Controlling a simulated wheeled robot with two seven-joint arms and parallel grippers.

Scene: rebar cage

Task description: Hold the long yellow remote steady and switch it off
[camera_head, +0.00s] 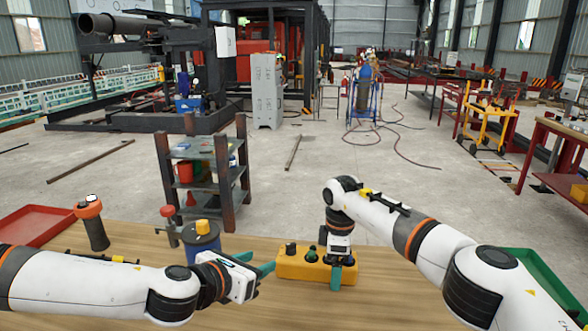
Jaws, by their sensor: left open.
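The long yellow remote (302,268) lies on the wooden table in the middle front. It has a dark knob and a green button on top, towards its left end. My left gripper (256,264) is open, with its teal fingers just left of the remote's left end; whether they touch it is unclear. My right gripper (336,274) points down at the remote's right part. Its teal fingertips overlap the front face of the remote, and its spread cannot be made out. The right gripper hides part of the remote's top.
A blue can with a yellow cap (202,240) stands behind my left gripper. An orange and black torch-like tool (92,224) and a red tray (36,226) are at the left. A green tray (540,272) is at the right. Bare table lies in front of the remote.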

